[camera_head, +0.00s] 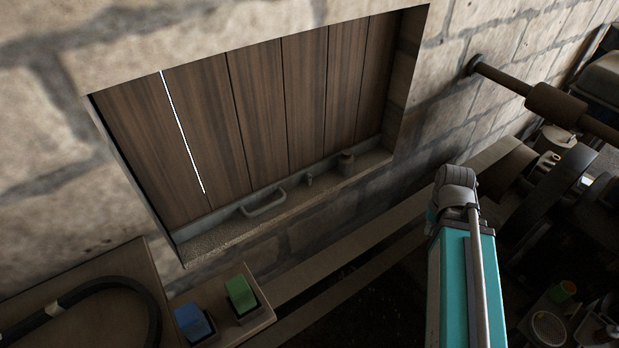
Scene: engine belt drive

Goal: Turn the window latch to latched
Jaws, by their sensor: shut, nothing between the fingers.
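The window (260,115) is a recessed opening in the stone wall, filled with upright brown wooden boards. A pale bar handle (264,204) sits low on it, by the sill. To the right of the handle is a small grey fitting (309,181), and farther right a short dark block (345,161). I cannot tell for sure which of these small parts is the latch, nor how it is turned. My gripper does not show in this view.
A stone sill (225,241) runs under the boards. Below left, a ledge carries a black hose (130,282), a blue block (194,322) and a green block (240,294). A pipe (520,87) sticks out of the wall at upper right. Dark machinery crowds the right side.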

